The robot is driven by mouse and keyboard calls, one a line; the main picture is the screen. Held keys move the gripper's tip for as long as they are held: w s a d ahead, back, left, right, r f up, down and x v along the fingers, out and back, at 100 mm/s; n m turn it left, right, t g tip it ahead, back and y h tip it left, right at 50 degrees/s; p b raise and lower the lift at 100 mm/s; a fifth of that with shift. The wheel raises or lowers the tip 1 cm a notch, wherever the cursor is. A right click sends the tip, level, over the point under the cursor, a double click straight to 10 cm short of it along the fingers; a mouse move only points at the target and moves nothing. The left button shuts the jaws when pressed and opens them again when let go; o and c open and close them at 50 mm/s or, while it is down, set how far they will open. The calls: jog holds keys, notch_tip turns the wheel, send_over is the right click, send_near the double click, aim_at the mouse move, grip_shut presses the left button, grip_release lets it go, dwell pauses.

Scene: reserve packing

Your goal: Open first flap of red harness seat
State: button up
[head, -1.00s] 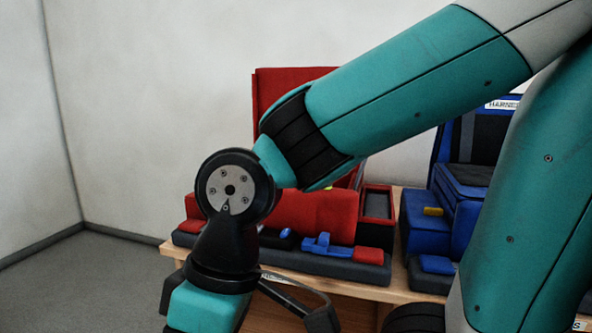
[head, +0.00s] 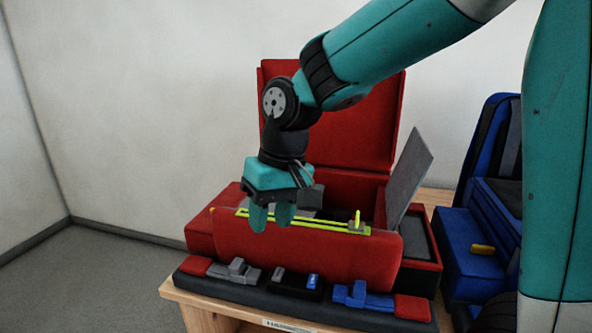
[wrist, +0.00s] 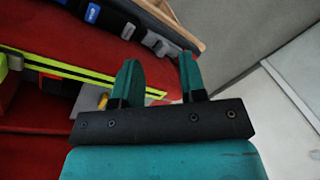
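The red harness seat (head: 232,198) stands on a wooden bench in the head view, its tall red panel (head: 383,105) raised at the back. A front red flap (head: 325,259) has a yellow-green strip (head: 318,224) along its top edge. A grey flap (head: 411,174) stands tilted up at the right. My gripper (head: 271,215) is open, fingers pointing down, over the left part of the front flap's top edge. In the wrist view, its fingers (wrist: 160,78) are apart with nothing held between them. The strip (wrist: 72,72) passes behind the left finger. Contact cannot be told.
A black strip with grey and blue buckles (head: 295,283) runs along the seat's front. A blue harness seat (head: 450,228) stands close on the right. The bench edge (head: 205,305) is in front. Open floor (head: 95,275) lies at the left.

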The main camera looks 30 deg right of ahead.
jog(key=w+d+r+m+h+p, duration=0.1)
jog(key=w+d+r+m+p, duration=0.2)
jog(key=w+d+m+p, duration=0.45)
jog(key=w+d+r+m+h+p, duration=0.1)
jog(key=w+d+r+m+p, duration=0.1)
jog(key=w+d+r+p, duration=0.45)
jog(key=shift+g, duration=0.3)
jog(key=w+f, duration=0.1)
jog(key=f, duration=0.5)
jog(key=w+f, duration=0.1)
jog(key=f, duration=0.6)
jog(key=w+f+b, duration=0.1)
jog(key=f, duration=0.5)
jog(key=shift+w+d+f, duration=0.35)
jog(key=shift+w+d, duration=0.05)
grip_shut()
